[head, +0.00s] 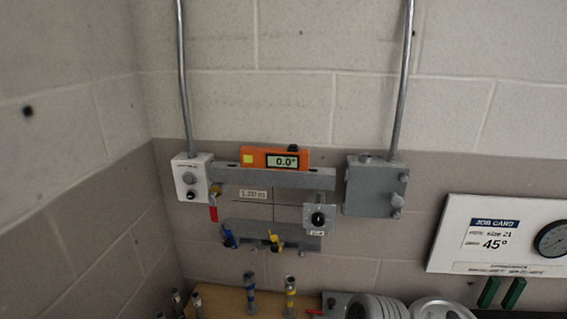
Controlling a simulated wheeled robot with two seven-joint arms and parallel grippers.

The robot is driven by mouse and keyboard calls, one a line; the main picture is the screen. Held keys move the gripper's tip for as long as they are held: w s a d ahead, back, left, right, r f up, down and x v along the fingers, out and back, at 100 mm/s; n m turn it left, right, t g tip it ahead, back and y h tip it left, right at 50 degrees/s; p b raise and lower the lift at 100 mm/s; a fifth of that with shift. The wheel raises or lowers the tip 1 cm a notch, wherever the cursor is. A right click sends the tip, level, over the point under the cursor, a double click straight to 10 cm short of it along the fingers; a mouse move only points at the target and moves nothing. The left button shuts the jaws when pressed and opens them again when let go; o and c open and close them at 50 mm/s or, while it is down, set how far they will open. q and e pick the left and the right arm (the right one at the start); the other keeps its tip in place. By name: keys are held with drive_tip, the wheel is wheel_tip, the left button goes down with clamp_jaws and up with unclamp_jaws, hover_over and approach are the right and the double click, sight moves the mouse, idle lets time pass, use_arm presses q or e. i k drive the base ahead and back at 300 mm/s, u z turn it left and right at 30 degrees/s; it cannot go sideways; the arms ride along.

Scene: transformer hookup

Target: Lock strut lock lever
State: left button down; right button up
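A grey strut (228,174) runs level along the wall. An orange level gauge (249,157) reading 0.0° sits on top of it. A small lever with a red handle (213,213) hangs straight down below the strut's left end, beside a white box (188,180). It looks like the lock lever, but its lock state cannot be told. A square plate with a black knob (318,218) is below the strut's right end. Neither of my grippers is in view.
A lower grey bracket (258,228) carries blue (228,236) and yellow (275,238) handled pieces. A grey box (368,187) and a job card board (490,228) reading 45° are to the right. A wooden bench (229,299) with several tools is below.

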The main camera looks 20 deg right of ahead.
sight(214, 214)
drive_tip(key=z, duration=2.8)
drive_tip(key=k, duration=0.6)
drive_tip(key=u, duration=1.45)
drive_tip(key=i, duration=0.5)
drive_tip(key=u, duration=0.05)
